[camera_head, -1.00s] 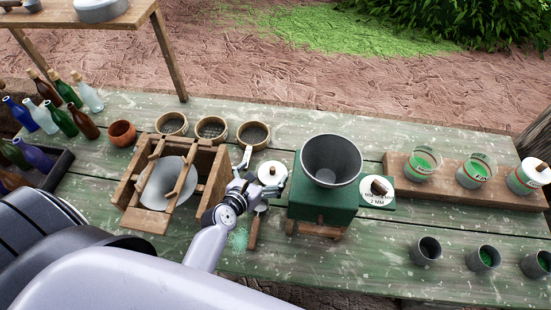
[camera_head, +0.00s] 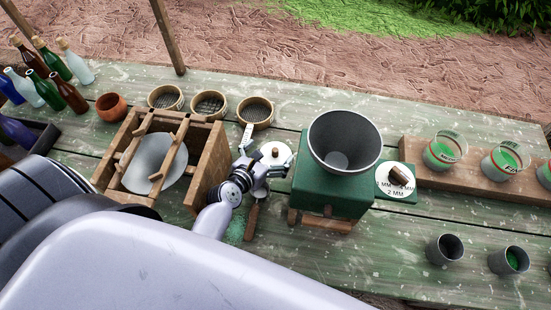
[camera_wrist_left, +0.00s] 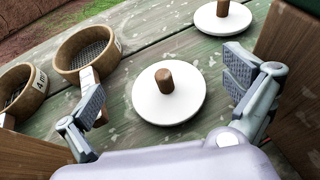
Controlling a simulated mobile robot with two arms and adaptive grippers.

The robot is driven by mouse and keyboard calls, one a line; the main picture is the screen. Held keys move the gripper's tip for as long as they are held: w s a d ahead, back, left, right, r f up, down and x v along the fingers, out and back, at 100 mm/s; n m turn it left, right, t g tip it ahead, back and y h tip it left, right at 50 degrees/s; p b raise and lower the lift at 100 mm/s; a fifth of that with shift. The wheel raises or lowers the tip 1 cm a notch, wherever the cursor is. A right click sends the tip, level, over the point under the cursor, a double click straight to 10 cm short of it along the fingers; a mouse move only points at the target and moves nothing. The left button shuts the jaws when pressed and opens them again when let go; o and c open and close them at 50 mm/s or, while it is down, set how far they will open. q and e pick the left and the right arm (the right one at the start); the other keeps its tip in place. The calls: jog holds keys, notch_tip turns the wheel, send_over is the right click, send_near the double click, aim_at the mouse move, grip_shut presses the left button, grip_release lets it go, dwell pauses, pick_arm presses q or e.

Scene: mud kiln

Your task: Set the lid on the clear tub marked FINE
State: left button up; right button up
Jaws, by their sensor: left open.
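The white round lid (camera_head: 285,158) with a brown knob lies on the green plank table, left of the green mill. My left gripper (camera_head: 266,153) is open beside it, and in the left wrist view the lid (camera_wrist_left: 168,108) lies between the two spread fingers, apart from both. A second like lid (camera_wrist_left: 207,19) lies farther off in the wrist view; I cannot make it out in the head view. The clear tub with a red band reading "FIN" (camera_head: 506,160) stands on a wooden board at the right and holds green powder. My right gripper is not in view.
The green mill (camera_head: 325,196) with its grey hopper stands between the lid and the tubs. A wooden crate (camera_head: 209,160) is close on the left. Sieves (camera_head: 210,104) lie behind. Another clear tub (camera_head: 444,151) and grey cups (camera_head: 444,250) stand at the right.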

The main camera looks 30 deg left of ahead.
aim_at(277, 149)
pick_arm(q)
jog(key=shift+f, duration=0.6)
jog(key=shift+x, duration=0.8)
jog(key=shift+f+x, duration=0.2)
jog(key=shift+x, duration=2.75)
jog(key=shift+s, duration=0.1)
jog(key=shift+c, duration=0.4)
jog(key=c, duration=1.7)
jog(key=shift+s, duration=0.1)
jog(key=c, duration=0.5)
grip_shut()
jog(key=shift+s+f, duration=0.1)
jog(key=shift+f, duration=0.05)
